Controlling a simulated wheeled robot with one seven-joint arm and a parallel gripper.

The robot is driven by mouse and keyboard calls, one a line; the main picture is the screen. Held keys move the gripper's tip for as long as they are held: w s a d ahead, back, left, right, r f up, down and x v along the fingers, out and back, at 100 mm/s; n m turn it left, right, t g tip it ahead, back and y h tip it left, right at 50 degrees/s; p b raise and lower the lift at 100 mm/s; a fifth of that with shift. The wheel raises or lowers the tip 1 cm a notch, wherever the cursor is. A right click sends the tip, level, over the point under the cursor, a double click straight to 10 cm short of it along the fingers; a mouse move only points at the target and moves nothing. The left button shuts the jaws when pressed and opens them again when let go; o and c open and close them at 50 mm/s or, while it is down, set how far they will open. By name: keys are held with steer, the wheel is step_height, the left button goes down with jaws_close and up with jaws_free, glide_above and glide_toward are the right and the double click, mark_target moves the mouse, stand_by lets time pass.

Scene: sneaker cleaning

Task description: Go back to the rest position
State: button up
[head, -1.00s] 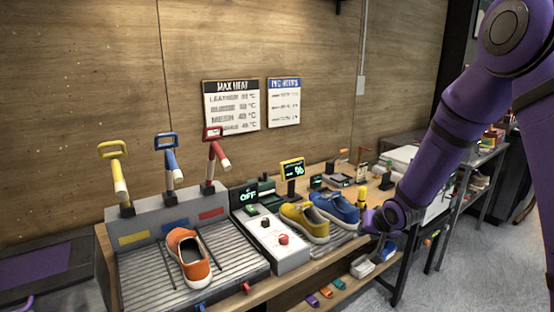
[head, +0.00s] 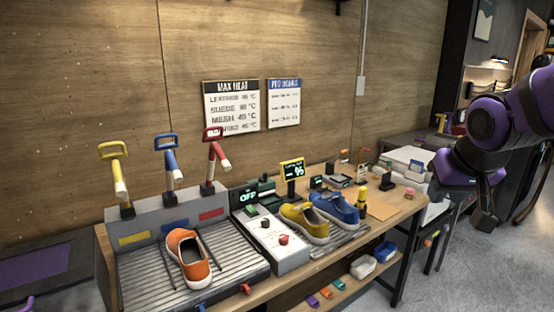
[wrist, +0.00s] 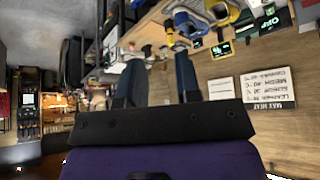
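My purple arm is raised at the right in the head view, with my gripper (head: 484,218) hanging in the air to the right of the bench, clear of everything on it. In the wrist view my gripper (wrist: 160,65) has its two dark fingers apart, with nothing held between them. An orange sneaker (head: 188,258) lies on the ribbed tray at the left. A yellow sneaker (head: 304,222) and a blue sneaker (head: 336,207) stand side by side on the bench.
The wooden bench (head: 408,207) runs along the wall. Grey floor (head: 480,275) is open at the right.

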steer(key=s+r+n, duration=0.1)
steer(key=s+r, duration=0.2)
steer(key=s, duration=1.2)
steer(key=shift+a+r+g+y, duration=0.25)
steer(key=shift+a+g+y, duration=0.1)
steer(key=shift+g+y, duration=0.05)
